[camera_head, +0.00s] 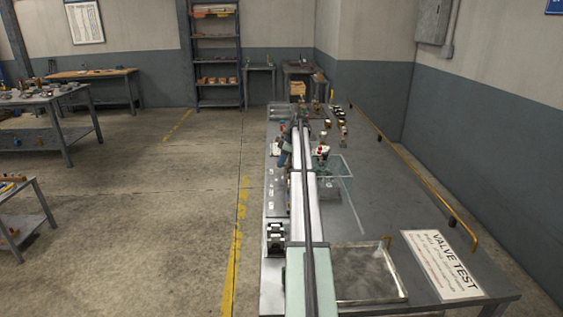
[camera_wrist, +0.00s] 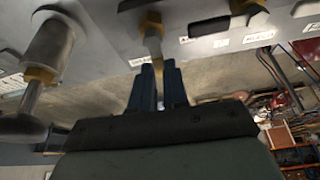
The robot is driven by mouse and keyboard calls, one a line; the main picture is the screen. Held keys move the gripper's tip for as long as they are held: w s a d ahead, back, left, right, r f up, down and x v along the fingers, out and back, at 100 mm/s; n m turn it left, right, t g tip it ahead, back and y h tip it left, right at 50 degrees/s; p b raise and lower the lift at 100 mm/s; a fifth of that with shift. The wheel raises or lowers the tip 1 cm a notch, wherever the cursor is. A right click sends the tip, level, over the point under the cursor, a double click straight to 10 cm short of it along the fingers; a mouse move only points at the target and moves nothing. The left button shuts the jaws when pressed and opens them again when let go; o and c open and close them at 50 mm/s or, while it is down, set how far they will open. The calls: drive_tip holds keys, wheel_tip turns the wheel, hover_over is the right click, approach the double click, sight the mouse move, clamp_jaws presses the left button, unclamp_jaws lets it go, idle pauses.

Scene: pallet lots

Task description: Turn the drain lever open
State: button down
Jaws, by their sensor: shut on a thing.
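In the wrist view, my gripper (camera_wrist: 158,72) has its two blue fingers close together around the lower end of a short metallic lever (camera_wrist: 153,44). The lever hangs from a brass-coloured fitting (camera_wrist: 150,22) on a grey panel. I take this to be the drain lever; the small label beside it (camera_wrist: 139,62) is too blurred to read. The fingers hide the lever's tip. In the head view, my arm runs along the bench and hides much of the valve row, so the grip cannot be made out there.
In the wrist view, a thick metal valve part (camera_wrist: 48,48) stands left, and a black handle (camera_wrist: 210,27) lies right of the lever. In the head view, a clear box (camera_head: 336,175), a metal tray (camera_head: 368,272) and a VALVE TEST sign (camera_head: 443,264) are on the bench (camera_head: 385,205).

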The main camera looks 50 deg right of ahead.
drive_tip(key=shift+s+a+n, duration=0.1)
drive_tip(key=shift+n, duration=0.4)
drive_tip(key=c, duration=1.1)
unclamp_jaws()
drive_tip(key=v, duration=1.3)
drive_tip(key=shift+d+r, duration=0.25)
drive_tip(key=shift+r, duration=0.15)
